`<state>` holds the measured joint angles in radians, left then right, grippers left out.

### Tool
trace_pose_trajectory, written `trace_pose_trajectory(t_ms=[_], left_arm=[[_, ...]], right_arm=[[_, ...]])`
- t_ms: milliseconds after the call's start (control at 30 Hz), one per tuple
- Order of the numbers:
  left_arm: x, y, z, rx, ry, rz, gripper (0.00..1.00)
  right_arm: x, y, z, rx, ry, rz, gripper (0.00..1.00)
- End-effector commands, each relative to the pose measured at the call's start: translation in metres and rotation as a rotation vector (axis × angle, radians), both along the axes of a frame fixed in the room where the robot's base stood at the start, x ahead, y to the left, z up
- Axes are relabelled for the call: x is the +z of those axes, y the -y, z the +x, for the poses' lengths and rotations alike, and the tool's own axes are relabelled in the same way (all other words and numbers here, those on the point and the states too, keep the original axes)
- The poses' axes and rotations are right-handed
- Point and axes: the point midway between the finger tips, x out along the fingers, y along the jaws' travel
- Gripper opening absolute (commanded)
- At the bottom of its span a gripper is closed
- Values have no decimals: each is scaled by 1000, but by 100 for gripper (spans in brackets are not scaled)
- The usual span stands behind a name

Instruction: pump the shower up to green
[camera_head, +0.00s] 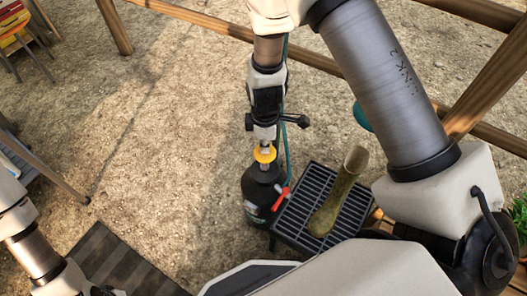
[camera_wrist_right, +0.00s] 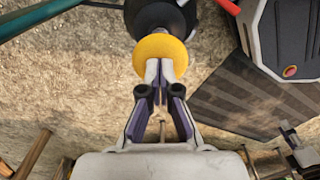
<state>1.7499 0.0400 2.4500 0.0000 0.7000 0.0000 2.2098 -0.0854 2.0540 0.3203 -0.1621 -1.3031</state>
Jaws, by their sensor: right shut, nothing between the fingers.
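The shower is a black pressure tank (camera_head: 262,195) standing upright on the ground, with a round yellow disc (camera_head: 264,153) at its top. In the right wrist view the yellow disc (camera_wrist_right: 160,56) lies right at the fingertips, with the black tank top (camera_wrist_right: 158,14) beyond it. My right gripper (camera_head: 265,146) points down from above; its fingers (camera_wrist_right: 160,70) are closed together and empty, at or just over the disc. I cannot tell whether they touch it. A pressure gauge or green zone is not readable here. My left arm (camera_head: 35,252) is at lower left, its gripper mostly cut off.
A red-handled piece (camera_head: 281,198) and a teal hose (camera_head: 287,150) are beside the tank. A black slatted grate (camera_head: 290,222) with a muddy boot (camera_head: 338,195) stands right of it. A striped mat (camera_head: 108,262) lies at lower left. Gravel left of the tank is clear.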

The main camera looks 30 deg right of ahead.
Motion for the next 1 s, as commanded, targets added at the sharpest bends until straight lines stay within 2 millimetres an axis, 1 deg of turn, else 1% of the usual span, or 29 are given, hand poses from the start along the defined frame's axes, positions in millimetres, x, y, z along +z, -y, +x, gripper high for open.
trace_pose_trajectory(t_ms=[33, 733, 933, 1000], left_arm=[[-6, 0, 0, 0, 0, 0, 43], [-42, 0, 0, 0, 0, 0, 43], [-38, 0, 0, 0, 0, 0, 43], [-33, 0, 0, 0, 0, 0, 43]], right_arm=[[-7, 0, 0, 0, 0, 0, 0], [-50, 0, 0, 0, -1, 0, 0], [-45, 0, 0, 0, -1, 0, 0], [-40, 0, 0, 0, 0, 0, 0]])
